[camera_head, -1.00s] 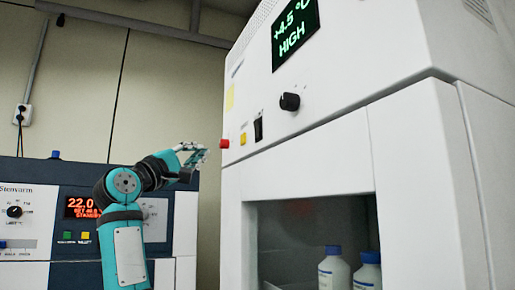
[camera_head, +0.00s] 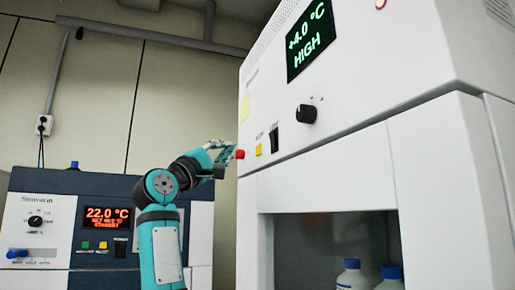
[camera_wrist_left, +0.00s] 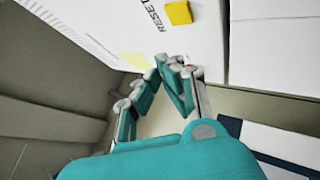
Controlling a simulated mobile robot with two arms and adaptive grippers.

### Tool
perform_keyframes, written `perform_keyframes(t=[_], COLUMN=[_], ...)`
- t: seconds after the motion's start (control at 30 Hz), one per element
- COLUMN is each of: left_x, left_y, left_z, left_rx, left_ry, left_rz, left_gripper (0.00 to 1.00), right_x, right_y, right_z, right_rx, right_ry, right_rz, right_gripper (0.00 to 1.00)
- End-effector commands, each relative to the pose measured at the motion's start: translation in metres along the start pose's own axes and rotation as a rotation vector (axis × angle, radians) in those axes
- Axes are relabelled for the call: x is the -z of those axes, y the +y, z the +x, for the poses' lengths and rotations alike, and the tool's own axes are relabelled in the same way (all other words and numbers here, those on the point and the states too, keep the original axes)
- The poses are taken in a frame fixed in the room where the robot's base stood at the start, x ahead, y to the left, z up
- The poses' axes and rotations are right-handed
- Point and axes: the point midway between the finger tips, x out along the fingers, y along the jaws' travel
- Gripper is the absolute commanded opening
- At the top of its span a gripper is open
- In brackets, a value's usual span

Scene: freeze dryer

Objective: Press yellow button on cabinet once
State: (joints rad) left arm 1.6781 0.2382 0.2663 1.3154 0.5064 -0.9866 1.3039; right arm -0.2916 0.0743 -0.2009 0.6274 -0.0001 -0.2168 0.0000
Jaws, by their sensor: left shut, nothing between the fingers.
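The white cabinet (camera_head: 330,185) stands on the right in the head view, and its small square yellow button (camera_head: 259,150) is on the front panel, between a red button (camera_head: 240,154) and a black rocker switch. My left gripper (camera_head: 229,152) is shut and empty, at the panel's left edge beside the red button. I cannot tell whether it touches that button. In the left wrist view the closed fingertips (camera_wrist_left: 165,62) lie below the yellow button (camera_wrist_left: 179,12) and the RESET lettering, apart from the button. My right gripper is not in view.
A black knob (camera_head: 306,114) and a green display (camera_head: 310,40) reading +4.0 °C HIGH are on the cabinet. Blue-capped bottles (camera_head: 353,275) stand inside its window. A dark blue and white oven (camera_head: 45,180) with its own yellow button stands at left.

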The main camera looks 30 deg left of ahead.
Motion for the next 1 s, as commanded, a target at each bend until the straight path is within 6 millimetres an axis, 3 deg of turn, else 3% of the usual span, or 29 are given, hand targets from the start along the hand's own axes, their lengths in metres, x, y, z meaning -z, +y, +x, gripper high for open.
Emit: perform_keyframes(t=[0.3,1.0], left_x=[-0.017,-0.019], left_y=[-0.016,-0.02], left_z=[0.024,0.027], left_rx=[0.001,0.0], left_ry=[0.0,0.0], left_rz=[-0.001,0.0], left_gripper=[0.0,0.0], right_x=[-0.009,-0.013], right_y=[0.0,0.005], right_z=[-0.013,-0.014], right_rx=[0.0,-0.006], right_ry=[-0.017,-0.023], right_rz=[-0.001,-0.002], right_gripper=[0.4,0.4])
